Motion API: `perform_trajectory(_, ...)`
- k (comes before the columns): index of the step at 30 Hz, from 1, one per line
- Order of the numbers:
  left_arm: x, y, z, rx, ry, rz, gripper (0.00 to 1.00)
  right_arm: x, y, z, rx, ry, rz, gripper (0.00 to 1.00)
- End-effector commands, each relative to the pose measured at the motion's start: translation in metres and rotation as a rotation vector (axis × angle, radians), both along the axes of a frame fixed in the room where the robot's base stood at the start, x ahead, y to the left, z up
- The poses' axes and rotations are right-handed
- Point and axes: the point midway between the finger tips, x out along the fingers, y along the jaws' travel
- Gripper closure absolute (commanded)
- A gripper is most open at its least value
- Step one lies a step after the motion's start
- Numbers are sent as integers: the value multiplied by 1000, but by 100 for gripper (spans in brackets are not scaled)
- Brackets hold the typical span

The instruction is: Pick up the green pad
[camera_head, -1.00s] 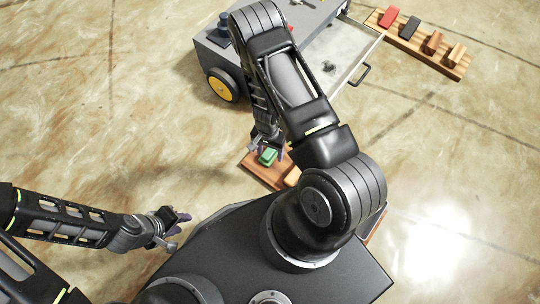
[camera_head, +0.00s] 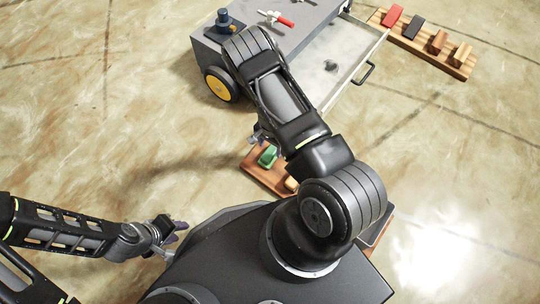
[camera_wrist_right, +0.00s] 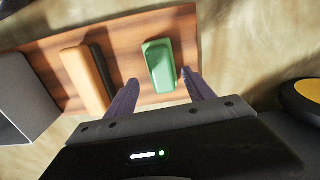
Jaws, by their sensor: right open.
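The green pad (camera_head: 268,156) lies on a wooden board (camera_head: 251,165) in the head view. In the right wrist view, the green pad (camera_wrist_right: 159,66) stands on the board (camera_wrist_right: 128,55), just beyond the fingertips. My right gripper (camera_head: 258,137) is at the pad's far side in the head view, partly hidden by its own arm. In the wrist view, my right gripper (camera_wrist_right: 158,88) is open and empty, with the pad ahead between its purple fingers. My left gripper (camera_head: 173,236) is at the lower left, apart from the board; it looks open and empty.
An orange-tan block (camera_wrist_right: 84,78) sits beside the pad on the board. A grey cart (camera_head: 212,47) with a yellow wheel (camera_head: 221,84) and an open drawer (camera_head: 341,75) stands behind. Another wooden board (camera_head: 456,68) holds several blocks at the upper right. Floor at left is clear.

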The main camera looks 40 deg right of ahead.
Motion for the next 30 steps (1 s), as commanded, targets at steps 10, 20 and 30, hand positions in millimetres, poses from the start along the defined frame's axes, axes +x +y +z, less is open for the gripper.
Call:
perform_trajectory(10,1,0,-7,1,-3,1,66,0,1,-11,1,1,3,38)
perform_trajectory(20,5,0,-27,2,-13,7,66,2,1,-52,0,0,3,38)
perform_trajectory(30,5,-1,-26,2,-14,6,66,2,1,-51,0,0,1,38)
